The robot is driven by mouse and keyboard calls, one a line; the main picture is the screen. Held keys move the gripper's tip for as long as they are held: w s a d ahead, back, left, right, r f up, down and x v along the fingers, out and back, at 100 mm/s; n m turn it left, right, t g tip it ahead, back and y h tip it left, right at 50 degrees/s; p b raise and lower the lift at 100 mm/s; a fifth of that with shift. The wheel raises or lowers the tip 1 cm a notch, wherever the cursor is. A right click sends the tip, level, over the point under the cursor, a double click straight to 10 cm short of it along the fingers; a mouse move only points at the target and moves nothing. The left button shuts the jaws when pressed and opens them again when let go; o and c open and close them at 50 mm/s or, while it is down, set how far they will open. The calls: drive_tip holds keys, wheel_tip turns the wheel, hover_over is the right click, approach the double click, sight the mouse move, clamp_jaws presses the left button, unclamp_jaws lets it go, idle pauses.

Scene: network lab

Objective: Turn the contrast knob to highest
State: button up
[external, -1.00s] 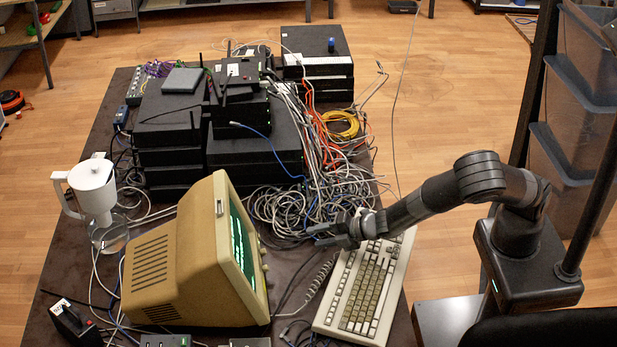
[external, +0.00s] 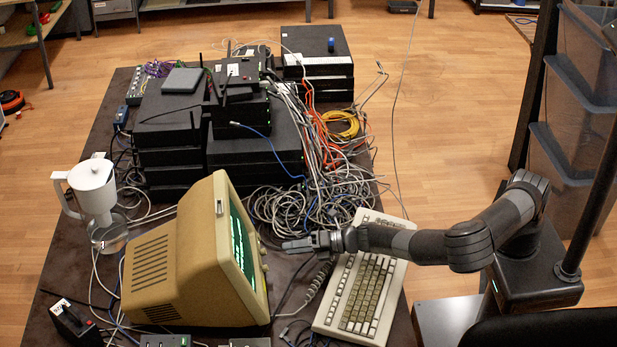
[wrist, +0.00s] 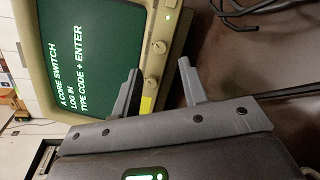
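My gripper (external: 286,246) is just right of the monitor's front edge, above the table. In the wrist view my gripper (wrist: 159,68) has its fingers spread, with the knobs seen between and beyond the tips. Contact with a knob is not visible.
A beige keyboard (external: 360,290) lies below my forearm. A tangle of grey cables (external: 290,212) lies behind my gripper, near stacked black network boxes (external: 255,150). A white pitcher (external: 93,188) stands left of the monitor. A coiled cord (external: 318,280) runs beside the keyboard.

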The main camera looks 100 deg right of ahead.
sight(263, 252)
drive_tip(key=x, duration=0.6)
drive_tip(key=shift+w+f, duration=0.1)
clamp_jaws()
idle(0.3)
